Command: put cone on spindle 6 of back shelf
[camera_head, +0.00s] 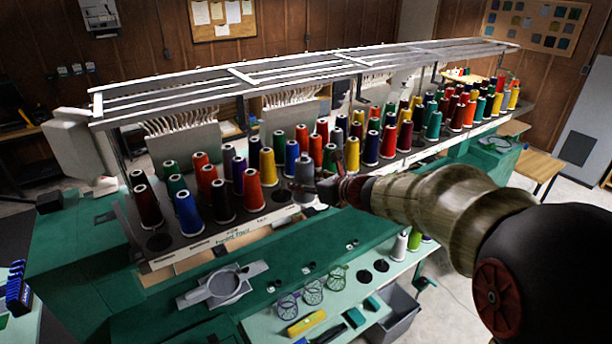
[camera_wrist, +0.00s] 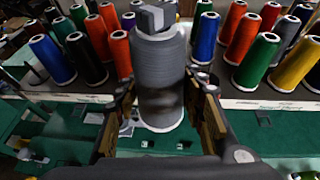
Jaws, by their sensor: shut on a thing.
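A grey cone (camera_wrist: 160,75) stands upright between the two fingers of my gripper (camera_wrist: 161,95) in the wrist view. The fingers are shut on its sides. In the head view the grey cone (camera_head: 304,172) is at the front edge of the long thread shelf (camera_head: 205,243), with my gripper (camera_head: 326,187) reaching it from the right. Whether its base touches the shelf is unclear. Coloured cones fill several rows. Bare dark discs show at the front left (camera_head: 159,243) and just left of the grey cone (camera_head: 281,197). I cannot read spindle numbers.
A white metal frame (camera_head: 245,76) runs above the cones. A green machine bed (camera_head: 90,262) lies in front, with a grey ring-shaped fitting (camera_head: 222,287). A lower ledge holds wire baskets (camera_head: 312,291) and a yellow block (camera_head: 306,322). A grey bin (camera_head: 395,315) stands below.

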